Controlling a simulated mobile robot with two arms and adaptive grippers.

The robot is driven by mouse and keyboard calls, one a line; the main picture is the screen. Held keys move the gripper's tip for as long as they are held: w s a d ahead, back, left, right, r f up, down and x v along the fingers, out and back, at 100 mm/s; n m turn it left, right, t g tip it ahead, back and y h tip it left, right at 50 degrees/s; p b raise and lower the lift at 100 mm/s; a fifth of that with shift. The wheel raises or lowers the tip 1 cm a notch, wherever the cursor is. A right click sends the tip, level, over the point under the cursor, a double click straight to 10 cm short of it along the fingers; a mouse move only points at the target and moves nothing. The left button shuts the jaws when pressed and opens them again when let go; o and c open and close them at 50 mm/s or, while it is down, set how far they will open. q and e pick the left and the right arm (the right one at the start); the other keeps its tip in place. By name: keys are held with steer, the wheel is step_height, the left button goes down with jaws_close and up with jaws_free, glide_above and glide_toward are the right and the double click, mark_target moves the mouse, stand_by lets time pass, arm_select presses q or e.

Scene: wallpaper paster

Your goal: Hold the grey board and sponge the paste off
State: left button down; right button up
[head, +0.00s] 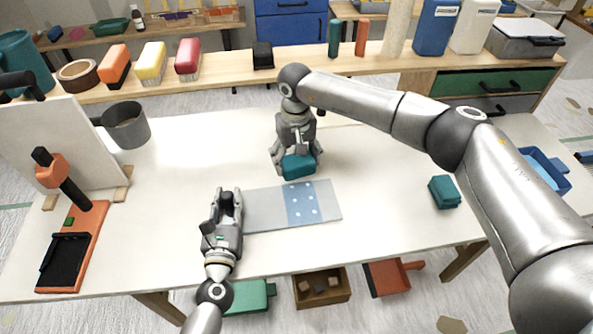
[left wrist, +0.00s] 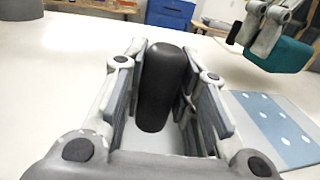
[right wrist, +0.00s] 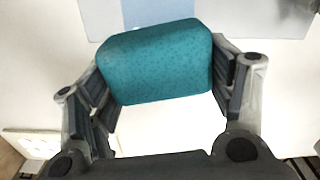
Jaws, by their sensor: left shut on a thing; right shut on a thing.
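The grey board (head: 264,211) lies flat on the white table, with a blue band (head: 301,204) carrying several white spots across it. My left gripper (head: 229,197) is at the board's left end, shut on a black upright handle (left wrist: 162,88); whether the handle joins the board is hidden. My right gripper (head: 297,160) is shut on a teal sponge (right wrist: 158,62) just behind the board's blue band, apart from the band. The sponge's height above the table is hard to tell. The band also shows in the left wrist view (left wrist: 277,131).
A second teal block (head: 444,192) lies at the table's right. A shelf with brushes (head: 151,62) runs behind.

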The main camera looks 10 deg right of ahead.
arm_select(q)
steer(key=shift+f, duration=0.25)
arm_select(e)
steer(key=shift+r, duration=1.45)
steer(key=o, duration=0.6)
steer(key=shift+c, duration=0.2)
arm_select(q)
steer(key=shift+s, duration=0.1)
arm_select(e)
steer(key=c, duration=0.5)
arm_select(q)
steer(key=c, duration=1.1)
jaws_free()
arm_select(e)
steer(key=shift+w+f, duration=0.1)
arm_select(q)
steer(key=shift+r, duration=0.1)
